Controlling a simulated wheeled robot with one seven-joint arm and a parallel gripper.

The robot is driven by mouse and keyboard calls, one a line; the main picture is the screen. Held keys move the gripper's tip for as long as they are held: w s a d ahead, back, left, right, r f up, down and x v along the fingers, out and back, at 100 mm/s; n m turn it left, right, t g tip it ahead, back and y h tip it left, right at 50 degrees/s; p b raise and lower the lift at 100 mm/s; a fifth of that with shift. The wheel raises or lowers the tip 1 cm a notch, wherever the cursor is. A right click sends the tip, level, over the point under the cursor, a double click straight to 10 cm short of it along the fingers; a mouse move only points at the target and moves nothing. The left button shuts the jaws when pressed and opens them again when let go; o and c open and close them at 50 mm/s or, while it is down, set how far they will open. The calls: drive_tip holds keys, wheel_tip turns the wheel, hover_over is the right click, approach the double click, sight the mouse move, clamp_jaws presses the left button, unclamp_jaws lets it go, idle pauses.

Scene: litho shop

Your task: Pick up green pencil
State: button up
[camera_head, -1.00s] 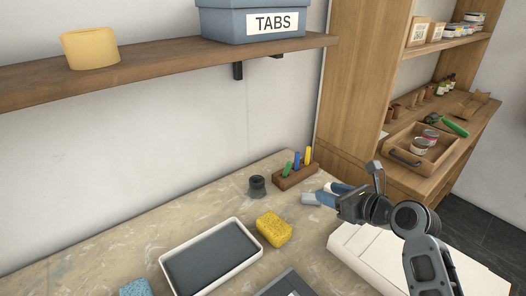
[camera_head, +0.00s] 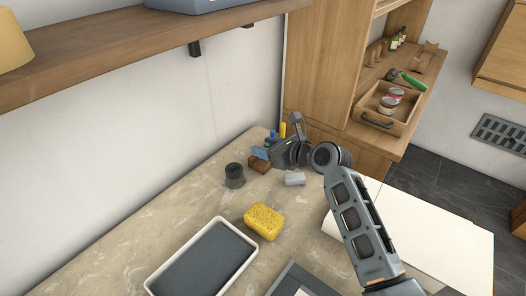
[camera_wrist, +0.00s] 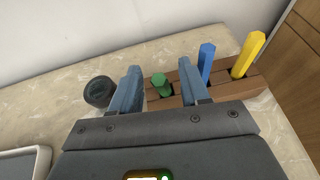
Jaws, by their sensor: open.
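The green pencil (camera_wrist: 161,83) stands in the left end of a brown wooden holder (camera_wrist: 223,91) in the wrist view. My gripper (camera_wrist: 160,88) is open, with one blue-grey finger on each side of the green pencil in that view. I cannot tell whether either finger touches it. In the head view my gripper (camera_head: 263,155) is at the holder (camera_head: 259,165) and hides most of it and the green pencil.
A blue pencil (camera_wrist: 206,62) and a yellow pencil (camera_wrist: 247,55) stand in the same holder, right of my gripper. A dark round pot (camera_head: 234,175) stands to its left. A grey-white block (camera_head: 294,179), a yellow sponge (camera_head: 264,221) and a tray (camera_head: 152,284) lie nearer.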

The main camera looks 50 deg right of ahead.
drive_tip(key=shift+x, duration=1.1)
clamp_jaws()
